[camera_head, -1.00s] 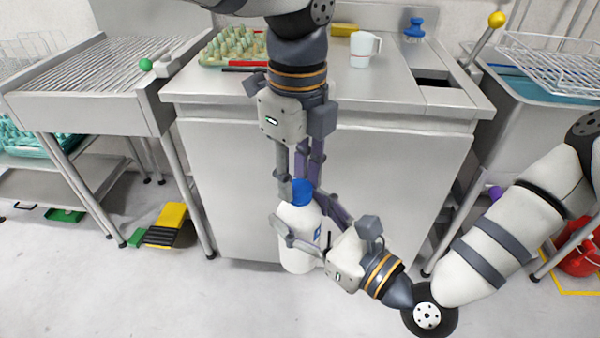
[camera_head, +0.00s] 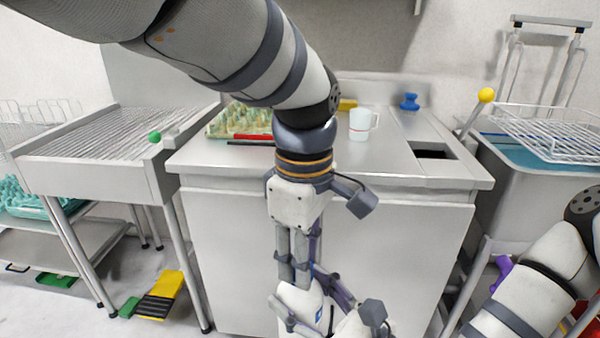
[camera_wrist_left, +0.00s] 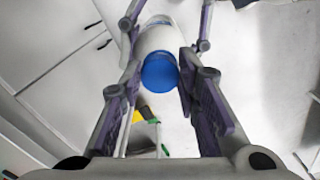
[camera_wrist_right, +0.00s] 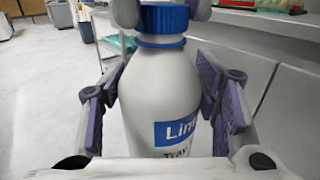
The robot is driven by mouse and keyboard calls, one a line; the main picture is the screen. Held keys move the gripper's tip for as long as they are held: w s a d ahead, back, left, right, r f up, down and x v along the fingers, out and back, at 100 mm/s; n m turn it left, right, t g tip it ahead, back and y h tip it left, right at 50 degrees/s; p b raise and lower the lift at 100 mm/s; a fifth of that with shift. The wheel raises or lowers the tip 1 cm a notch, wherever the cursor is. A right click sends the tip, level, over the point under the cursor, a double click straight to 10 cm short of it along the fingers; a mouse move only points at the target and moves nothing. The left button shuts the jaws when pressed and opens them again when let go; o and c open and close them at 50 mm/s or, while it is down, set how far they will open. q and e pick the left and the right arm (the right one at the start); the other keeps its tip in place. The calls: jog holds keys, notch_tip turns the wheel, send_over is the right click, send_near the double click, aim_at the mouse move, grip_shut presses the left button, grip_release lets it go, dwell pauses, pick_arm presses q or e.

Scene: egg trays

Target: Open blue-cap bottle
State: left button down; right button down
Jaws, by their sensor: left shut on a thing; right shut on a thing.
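The white bottle (camera_wrist_right: 160,90) with a blue label stands roughly upright in front of the counter, held in the air. It also shows low in the head view (camera_head: 302,299). Its blue cap (camera_wrist_right: 163,18) sits at the top of the neck, with a blue ring just under it. My left gripper (camera_head: 295,275) points down from above and is shut on the cap, one finger on each side. The cap also shows in the left wrist view (camera_wrist_left: 159,72). My right gripper (camera_head: 308,318) is shut around the bottle's body. The fingers hide the cap in the head view.
The steel counter (camera_head: 385,160) behind carries an egg tray (camera_head: 222,122), a white mug (camera_head: 361,124) and a blue object (camera_head: 409,101). A slatted table (camera_head: 90,145) stands at left. A wire basket (camera_head: 550,128) sits over a sink at right.

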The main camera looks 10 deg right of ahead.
pick_arm(q)
jog(key=shift+r, duration=0.25)
dwell(0.4)
jog(key=shift+r, duration=1.05)
